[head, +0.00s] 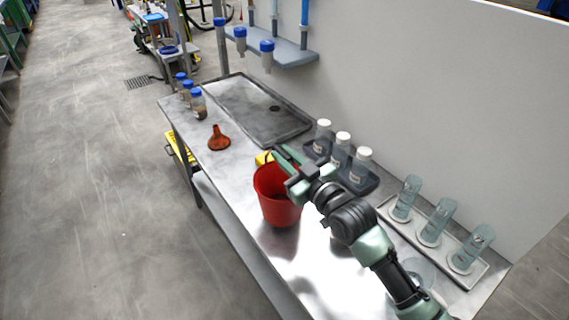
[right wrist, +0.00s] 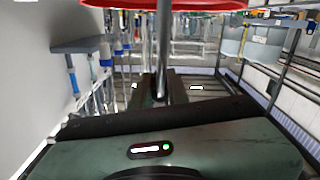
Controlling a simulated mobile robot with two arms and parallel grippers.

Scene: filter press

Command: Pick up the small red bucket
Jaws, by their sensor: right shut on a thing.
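The small red bucket (head: 277,208) is in the middle of the head view, over the front part of the metal bench. My right gripper (head: 285,162) is at the bucket's upper right edge and is shut on it. In the right wrist view, part of the bucket (right wrist: 165,4) shows as a red band along the top. There a thin metal rod runs down between the fingers of my right gripper (right wrist: 160,88). It looks like the bucket's handle. I cannot tell whether the bucket's base touches the bench. My left gripper is not in view.
On the bench (head: 232,172) are an orange funnel (head: 218,138), a shallow metal tray (head: 232,108) and blue-capped bottles (head: 197,103). White-capped bottles (head: 341,150) stand behind the arm. A white rack of glass cylinders (head: 447,254) is at right. A wall (head: 430,80) closes the back.

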